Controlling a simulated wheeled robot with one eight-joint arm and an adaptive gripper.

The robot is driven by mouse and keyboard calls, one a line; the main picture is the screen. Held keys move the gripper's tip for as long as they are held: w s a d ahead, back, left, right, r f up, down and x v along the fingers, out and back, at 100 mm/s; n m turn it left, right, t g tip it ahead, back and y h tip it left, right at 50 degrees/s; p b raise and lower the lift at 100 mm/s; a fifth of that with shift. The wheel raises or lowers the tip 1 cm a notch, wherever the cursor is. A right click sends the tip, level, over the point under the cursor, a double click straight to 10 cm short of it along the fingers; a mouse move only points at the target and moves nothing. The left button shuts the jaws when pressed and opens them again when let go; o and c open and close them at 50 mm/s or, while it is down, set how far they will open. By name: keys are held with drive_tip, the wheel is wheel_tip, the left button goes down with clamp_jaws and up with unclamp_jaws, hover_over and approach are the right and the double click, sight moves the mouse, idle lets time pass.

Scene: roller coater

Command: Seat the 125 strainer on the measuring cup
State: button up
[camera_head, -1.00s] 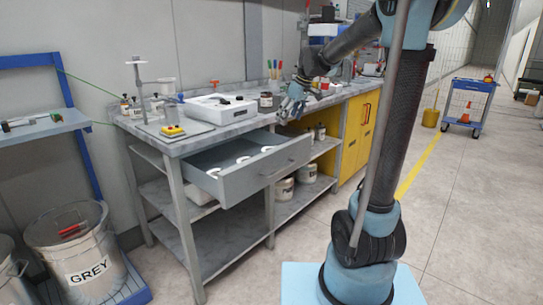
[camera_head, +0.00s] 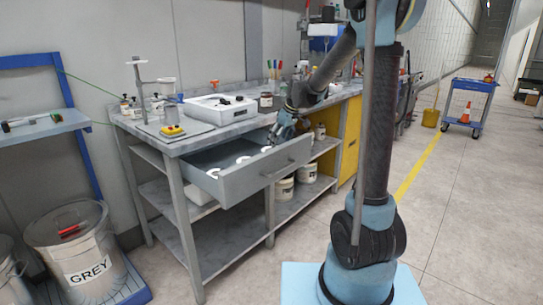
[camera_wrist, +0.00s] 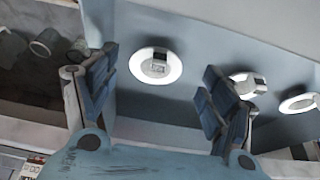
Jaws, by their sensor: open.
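Three white ring-shaped strainers lie in a row in the open drawer (camera_head: 240,185): a front-left one (camera_head: 213,173), a middle one (camera_head: 243,159) and a far one (camera_head: 266,149). In the wrist view, one strainer (camera_wrist: 136,64) shows between the fingers, and two others (camera_wrist: 240,78) (camera_wrist: 292,104) lie to the right. Their labels are too small to read. My gripper (camera_head: 281,133) is open and empty above the far end of the drawer; its fingers (camera_wrist: 158,75) are spread. A clear vessel (camera_head: 168,86), possibly the measuring cup, stands on the bench at the left.
The bench top holds a white tray (camera_head: 221,107), a yellow device (camera_head: 172,130), a stand (camera_head: 139,88) and a dark jar (camera_head: 266,101). White tubs (camera_head: 284,190) stand on the shelf below. A bucket marked GREY (camera_head: 82,250) is at left.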

drive_tip(key=shift+x, duration=2.5)
drive_tip(key=shift+w+a, duration=0.1)
drive_tip(key=shift+r, duration=0.1)
drive_tip(key=shift+c, duration=0.5)
clamp_jaws()
